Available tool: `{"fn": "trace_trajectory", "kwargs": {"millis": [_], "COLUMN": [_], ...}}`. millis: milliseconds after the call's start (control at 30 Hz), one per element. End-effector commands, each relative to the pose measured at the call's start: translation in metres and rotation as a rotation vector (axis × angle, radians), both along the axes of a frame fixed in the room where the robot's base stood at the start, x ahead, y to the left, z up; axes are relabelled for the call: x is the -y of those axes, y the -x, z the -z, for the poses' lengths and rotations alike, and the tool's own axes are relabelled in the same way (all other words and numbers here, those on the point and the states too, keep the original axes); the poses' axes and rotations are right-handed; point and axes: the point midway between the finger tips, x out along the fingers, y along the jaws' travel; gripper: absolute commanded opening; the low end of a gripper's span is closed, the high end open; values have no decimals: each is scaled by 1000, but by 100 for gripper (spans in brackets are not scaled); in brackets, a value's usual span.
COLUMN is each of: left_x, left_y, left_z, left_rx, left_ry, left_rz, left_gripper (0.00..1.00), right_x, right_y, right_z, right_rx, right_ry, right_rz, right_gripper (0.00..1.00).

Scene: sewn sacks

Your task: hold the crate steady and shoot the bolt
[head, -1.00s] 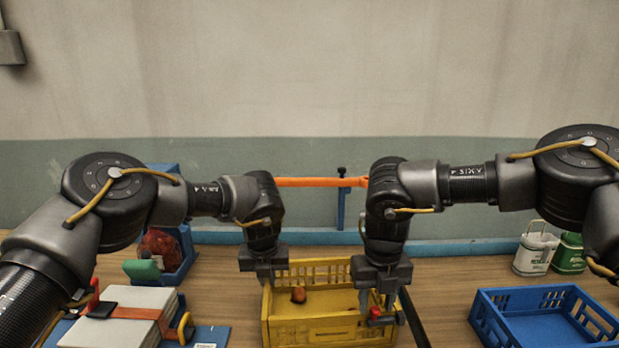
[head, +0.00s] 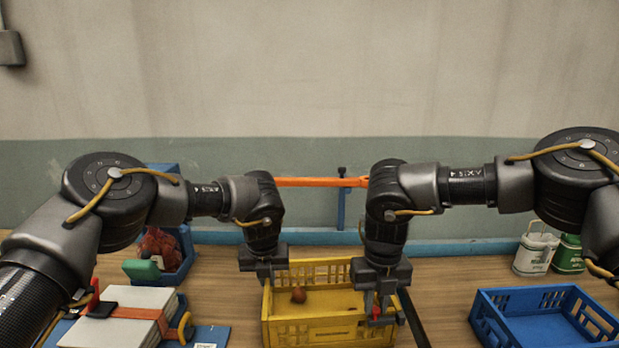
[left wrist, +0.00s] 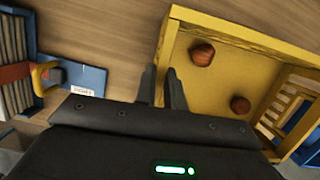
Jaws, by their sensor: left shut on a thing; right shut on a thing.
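The yellow crate (head: 315,340) stands on the wooden bench between my arms; it also shows in the left wrist view (left wrist: 262,38). Round red-brown things lie in it. My left gripper (head: 267,284) is shut on the crate's left wall; in the left wrist view its fingers (left wrist: 163,92) straddle that wall. My right gripper (head: 376,306) is shut on the bolt's small red handle (head: 376,314) at the crate's right side. The fingers partly cover the handle. The rest of the bolt is too small to make out, so I cannot tell how far it has slid.
A blue crate (head: 481,318) stands at the right, with white and green containers (head: 535,254) behind it. A strapped stack of pale sheets (head: 115,330) lies at the left. A blue bin with reddish contents (head: 185,250) is behind it. An orange bar (head: 320,182) spans the back.

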Motion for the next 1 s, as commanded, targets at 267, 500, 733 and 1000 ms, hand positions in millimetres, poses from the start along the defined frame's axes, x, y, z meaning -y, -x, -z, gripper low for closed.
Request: {"fn": "trace_trajectory", "kwargs": {"millis": [267, 500, 733, 1000], "left_x": [-1, -1, -1, -2], "left_y": [0, 0, 0, 0], "left_z": [0, 0, 0, 0], "left_rx": [1, 1, 1, 1], "left_ry": [-2, -3, -3, -3], "left_rz": [-1, -2, -2, -2], "left_gripper": [0, 0, 0, 0], "right_x": [6, 14, 22, 30], "right_y": [-1, -1, -2, -3], "right_z": [0, 0, 0, 0], "right_rx": [0, 0, 0, 1], "right_ry": [0, 1, 1, 1], "right_rz": [3, 2, 3, 2], "right_gripper": [1, 1, 1, 1]}}
